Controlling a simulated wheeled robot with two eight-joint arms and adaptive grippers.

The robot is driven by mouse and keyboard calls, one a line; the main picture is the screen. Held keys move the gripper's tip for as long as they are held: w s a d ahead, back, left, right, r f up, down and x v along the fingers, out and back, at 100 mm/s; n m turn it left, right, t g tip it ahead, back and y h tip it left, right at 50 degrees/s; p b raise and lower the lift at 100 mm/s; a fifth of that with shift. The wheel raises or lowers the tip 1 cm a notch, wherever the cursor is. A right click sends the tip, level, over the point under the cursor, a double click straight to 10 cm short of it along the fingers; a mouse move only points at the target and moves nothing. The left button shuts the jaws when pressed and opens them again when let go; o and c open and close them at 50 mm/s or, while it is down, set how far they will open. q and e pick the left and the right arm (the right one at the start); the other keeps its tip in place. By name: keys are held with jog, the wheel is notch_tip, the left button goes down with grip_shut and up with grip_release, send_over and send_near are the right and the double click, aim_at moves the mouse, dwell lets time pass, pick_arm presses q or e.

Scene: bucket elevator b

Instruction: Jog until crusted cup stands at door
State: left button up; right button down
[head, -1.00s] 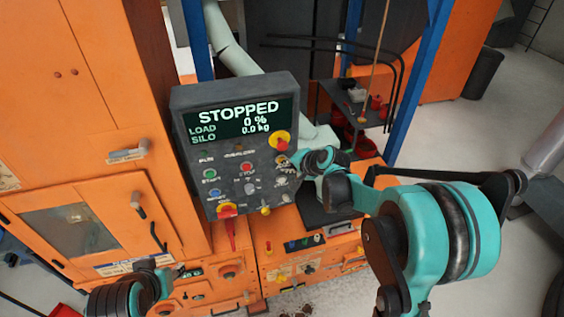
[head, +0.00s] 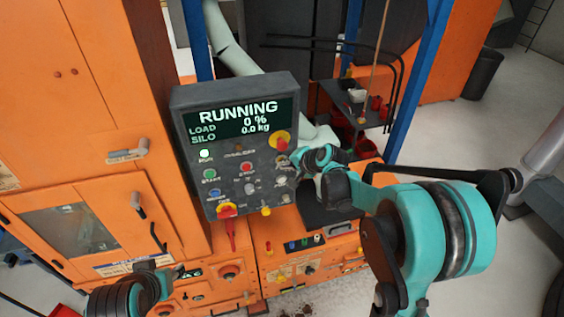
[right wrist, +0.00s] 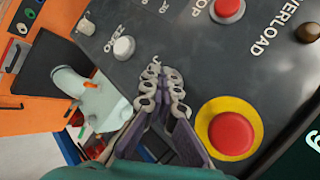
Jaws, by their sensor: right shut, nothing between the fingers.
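The control panel (head: 235,150) reads RUNNING, load 0 %, silo 0.0 kg, and its RUN lamp (head: 205,154) is lit white. My right gripper (head: 287,167) is shut and empty at the panel's right edge. In the right wrist view its fingertips (right wrist: 165,80) are at the panel face over a label beginning with J; they hide the control there, and I cannot tell how far it is pressed. The orange door (head: 110,205) at left is closed, with a window (head: 68,228). No crusted cup can be made out through it. My left arm shows at lower left; its fingers are unclear.
A red emergency button (right wrist: 231,132) on a yellow ring sits close beside my right fingers. The white ZERO button (right wrist: 124,47) and a red stop button (right wrist: 228,8) are nearby. A blue post (head: 418,80) stands right of the panel.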

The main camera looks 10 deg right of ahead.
jog(key=shift+s, duration=0.85)
jog(key=s, duration=0.5)
jog(key=shift+d, duration=0.15)
dwell(0.8)
